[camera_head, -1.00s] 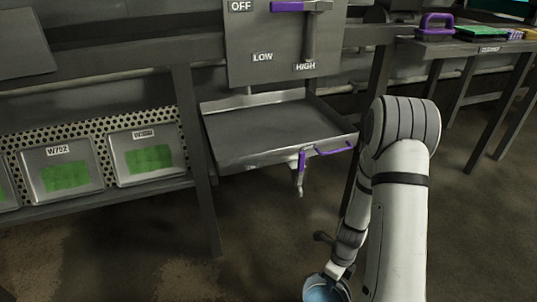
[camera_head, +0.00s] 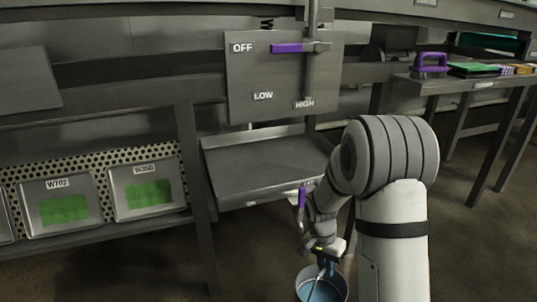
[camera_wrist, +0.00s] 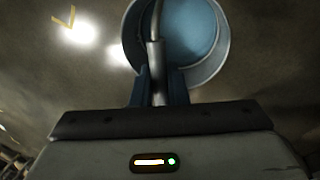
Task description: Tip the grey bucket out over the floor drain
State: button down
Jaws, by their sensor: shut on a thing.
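The grey bucket (camera_head: 341,289) hangs from my gripper (camera_head: 326,254) low at the bottom of the head view, its lower part cut off by the frame edge. It looks upright, with a blue surface showing inside. In the wrist view the bucket (camera_wrist: 218,62) is at the top, also cut off. There my gripper (camera_wrist: 157,88) is shut on the bucket's bar-like handle (camera_wrist: 155,58), with blue fingers on both sides. The floor drain is not seen in either view.
A metal tray shelf (camera_head: 262,165) stands behind my arm, below a panel with a purple lever (camera_head: 288,48) marked OFF, LOW and HIGH. Left is a rack with green-filled boxes (camera_head: 148,195). Right is a bench with a purple-handled tool (camera_head: 431,64). Brown floor (camera_head: 250,270) is open in front.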

jog(key=w+a+r+n+t, duration=0.1)
jog(key=w+r+n, duration=0.3)
jog(key=r+n, duration=0.3)
notch_tip(320, 180, up, 26)
jog(key=s+p, duration=0.2)
jog(key=p, duration=3.6)
jog(key=shift+s+n, duration=0.15)
jog(key=shift+n, duration=0.25)
jog(key=shift+a, duration=0.2)
